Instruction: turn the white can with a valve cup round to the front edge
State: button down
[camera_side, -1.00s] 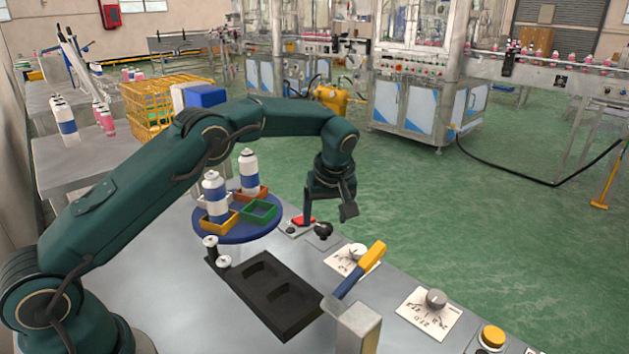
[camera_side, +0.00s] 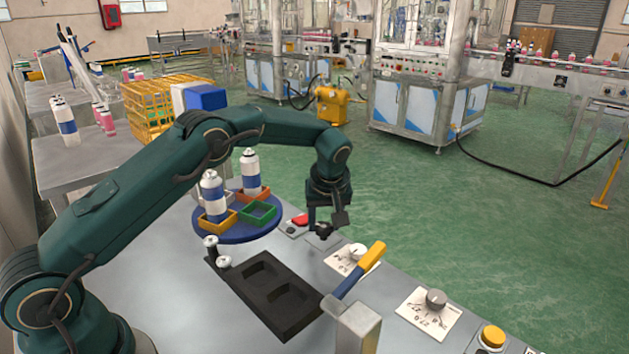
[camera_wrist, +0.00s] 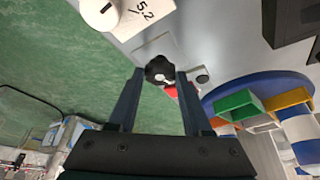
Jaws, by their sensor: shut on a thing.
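A round blue turntable (camera_side: 235,236) carries several coloured square trays, among them a green one (camera_side: 258,210) that is empty. One white can with a blue band (camera_side: 215,200) stands upright at the turntable's left, by the yellow tray (camera_side: 220,222). A second such can (camera_side: 251,175) stands upright at the back, in the orange-brown tray (camera_side: 252,193). Valve cups are too small to tell on either. My gripper (camera_side: 325,220) is at a black star knob (camera_side: 323,232) right of the turntable. In the wrist view the knob (camera_wrist: 160,69) sits between my gripper's fingertips (camera_wrist: 159,76), which are shut on it.
A red part (camera_side: 300,219) lies beside the knob. A yellow-and-blue lever (camera_side: 358,272) and a dial (camera_side: 436,298) are along the table's right.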

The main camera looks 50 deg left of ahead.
jog(key=m+h, duration=0.1)
jog(key=m, duration=0.2)
jog(key=shift+s+a+m+t, duration=0.1)
jog(key=shift+m+t, duration=0.2)
jog(key=shift+t, duration=0.1)
jog(key=shift+c, duration=1.7)
grip_release()
jog(key=shift+r, duration=0.15)
jog(key=shift+v, duration=2.45)
jog(key=shift+s, duration=0.1)
